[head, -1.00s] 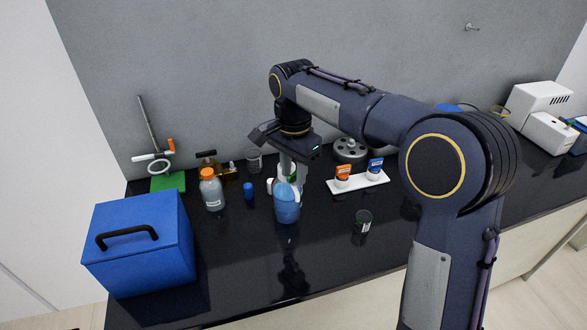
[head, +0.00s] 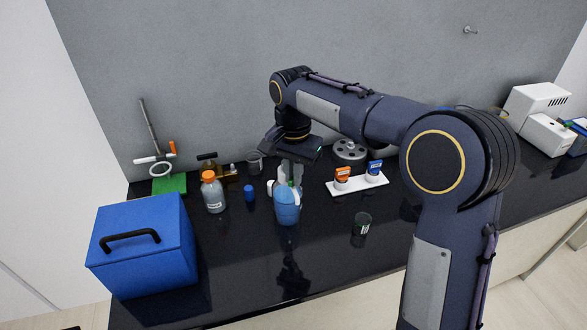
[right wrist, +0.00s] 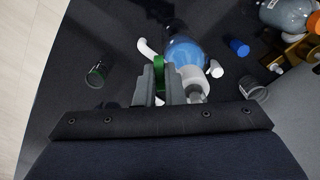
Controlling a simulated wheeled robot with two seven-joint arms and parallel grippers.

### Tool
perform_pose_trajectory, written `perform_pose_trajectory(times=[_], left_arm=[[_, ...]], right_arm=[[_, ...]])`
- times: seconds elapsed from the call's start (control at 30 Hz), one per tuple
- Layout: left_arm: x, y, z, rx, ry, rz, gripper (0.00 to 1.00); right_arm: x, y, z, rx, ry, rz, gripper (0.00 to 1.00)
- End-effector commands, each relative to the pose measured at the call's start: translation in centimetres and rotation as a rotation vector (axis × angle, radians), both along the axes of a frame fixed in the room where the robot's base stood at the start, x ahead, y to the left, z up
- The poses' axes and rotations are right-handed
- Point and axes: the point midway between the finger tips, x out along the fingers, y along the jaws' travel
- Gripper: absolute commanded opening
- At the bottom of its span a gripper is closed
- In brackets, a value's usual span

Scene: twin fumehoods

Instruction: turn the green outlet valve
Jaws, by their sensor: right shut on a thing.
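A round vessel with blue contents (head: 287,210) stands on the black bench in the head view; it also shows in the right wrist view (right wrist: 184,54). The green outlet valve (right wrist: 159,64) shows beside it in the right wrist view as a narrow green strip between my fingers. A white spout (right wrist: 147,48) curves out near it. My right gripper (head: 291,180) points down at the top of the vessel, and its fingers (right wrist: 160,85) are shut on the green valve. In the head view the fingers and vessel hide the valve. My left gripper is not in view.
A bottle with an orange cap (head: 213,192) and a small blue cap (head: 249,193) stand left of the vessel. A blue box (head: 145,245) is at the front left. A dark cup (head: 362,223) and a white tray (head: 357,184) are to the right.

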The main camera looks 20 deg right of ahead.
Motion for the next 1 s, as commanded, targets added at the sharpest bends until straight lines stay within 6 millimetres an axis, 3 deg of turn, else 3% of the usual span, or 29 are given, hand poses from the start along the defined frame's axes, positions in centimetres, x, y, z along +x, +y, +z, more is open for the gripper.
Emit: perform_pose_trajectory(times=[0.6, 1.0], left_arm=[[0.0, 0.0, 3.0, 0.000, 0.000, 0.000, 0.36], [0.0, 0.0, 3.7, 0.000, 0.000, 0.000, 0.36]], right_arm=[[0.0, 0.0, 0.2, 0.001, -0.001, 0.560, 0.00], [0.0, 0.0, 0.1, 0.000, -0.001, 0.771, 0.00]])
